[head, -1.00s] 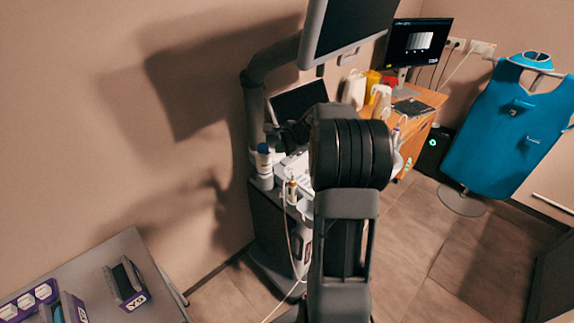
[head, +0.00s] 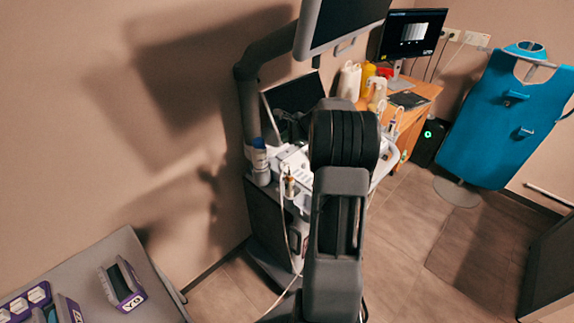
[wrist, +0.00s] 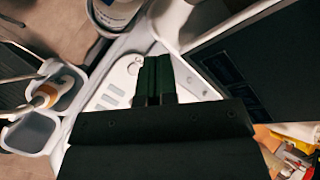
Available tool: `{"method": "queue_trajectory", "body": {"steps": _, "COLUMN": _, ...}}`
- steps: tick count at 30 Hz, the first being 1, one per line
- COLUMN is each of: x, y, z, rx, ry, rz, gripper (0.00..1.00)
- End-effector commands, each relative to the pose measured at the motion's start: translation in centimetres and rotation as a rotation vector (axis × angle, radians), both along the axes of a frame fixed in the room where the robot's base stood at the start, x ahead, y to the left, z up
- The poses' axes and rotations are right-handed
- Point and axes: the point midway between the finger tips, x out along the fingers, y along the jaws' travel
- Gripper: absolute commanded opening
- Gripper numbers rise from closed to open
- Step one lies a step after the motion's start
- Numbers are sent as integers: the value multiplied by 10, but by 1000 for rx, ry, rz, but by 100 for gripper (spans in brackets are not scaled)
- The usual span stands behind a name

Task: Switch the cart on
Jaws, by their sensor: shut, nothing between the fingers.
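The cart (head: 262,218) is a wheeled ultrasound machine against the wall in the head view. Its large upper monitor (head: 345,28) and smaller tilted screen (head: 292,97) both look dark. Its pale control panel (head: 290,158) is partly hidden by my arm. In the wrist view the panel (wrist: 116,92) shows rounded keys beside my gripper (wrist: 157,62), whose dark fingers are together and empty. The fingers point over the panel, near the base of the dark screen (wrist: 255,65). I cannot tell whether they touch it. No power button can be made out.
Cup holders (wrist: 42,122) and a bottle (head: 259,158) sit at the panel's left side. A cable hangs down the cart's front. A wooden desk (head: 425,90) with bottles and a lit monitor (head: 411,36) stands behind. A grey table (head: 130,255) is at lower left.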

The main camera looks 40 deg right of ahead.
Motion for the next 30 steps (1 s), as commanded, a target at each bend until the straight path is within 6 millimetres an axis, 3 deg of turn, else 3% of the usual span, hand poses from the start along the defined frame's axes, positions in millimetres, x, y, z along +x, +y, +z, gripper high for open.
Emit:
{"method": "queue_trajectory", "body": {"steps": 19, "x": 0, "y": 1, "z": -73, "rx": 0, "ry": 1, "rz": 2, "gripper": 0}}
{"method": "queue_trajectory", "body": {"steps": 30, "x": 1, "y": 1, "z": -83, "rx": 0, "ry": 0, "rz": 2, "gripper": 0}}
